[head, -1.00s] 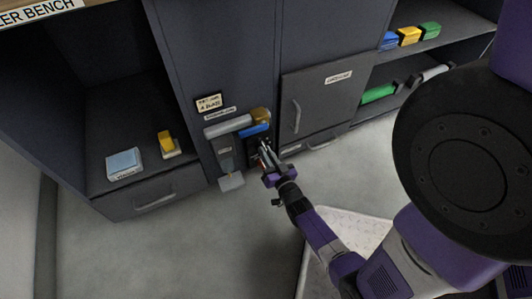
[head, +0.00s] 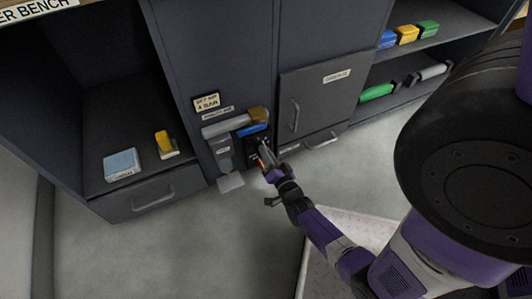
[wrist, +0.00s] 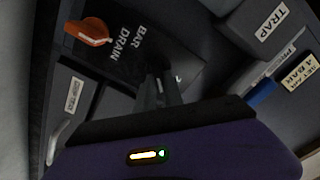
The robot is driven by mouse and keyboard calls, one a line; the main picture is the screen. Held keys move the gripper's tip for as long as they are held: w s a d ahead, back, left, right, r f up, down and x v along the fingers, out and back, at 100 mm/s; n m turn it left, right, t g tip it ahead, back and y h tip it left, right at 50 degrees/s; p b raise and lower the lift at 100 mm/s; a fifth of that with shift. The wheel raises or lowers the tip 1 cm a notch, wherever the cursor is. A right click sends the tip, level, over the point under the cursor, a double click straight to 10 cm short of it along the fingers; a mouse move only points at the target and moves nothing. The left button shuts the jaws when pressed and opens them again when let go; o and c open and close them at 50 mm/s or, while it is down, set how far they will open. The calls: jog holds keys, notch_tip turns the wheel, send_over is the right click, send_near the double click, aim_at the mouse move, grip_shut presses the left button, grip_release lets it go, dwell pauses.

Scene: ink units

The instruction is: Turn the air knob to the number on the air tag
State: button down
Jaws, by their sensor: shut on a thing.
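The air tag (head: 207,102), a pale plate on the cabinet front, shows in the wrist view (wrist: 301,72) and reads "SET AIR 4 BAR". Below it is a dark panel (wrist: 125,62) with white "BAR" and "DRAIN" lettering. My gripper (head: 266,158) is at this panel. In the wrist view its fingers (wrist: 160,92) are closed together against the panel, on what seems to be the air knob. The knob is mostly hidden by the fingers, so its setting cannot be read. An orange knob (wrist: 90,30) stands clear of the fingers, near "DRAIN".
A grey cylinder (head: 225,126) with a brass end and a blue bar (head: 252,130) sit just above the panel. A box labelled "TRAP" (wrist: 265,25) is close by. A closed cabinet door (head: 318,100) is to the right. Open floor (head: 200,245) lies in front.

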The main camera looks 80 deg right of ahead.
jog(key=c, duration=1.4)
grip_release()
jog(key=shift+c, duration=0.2)
jog(key=shift+s, duration=0.1)
jog(key=p+v, duration=0.2)
jog(key=v, duration=0.5)
jog(key=shift+s+a, duration=0.25)
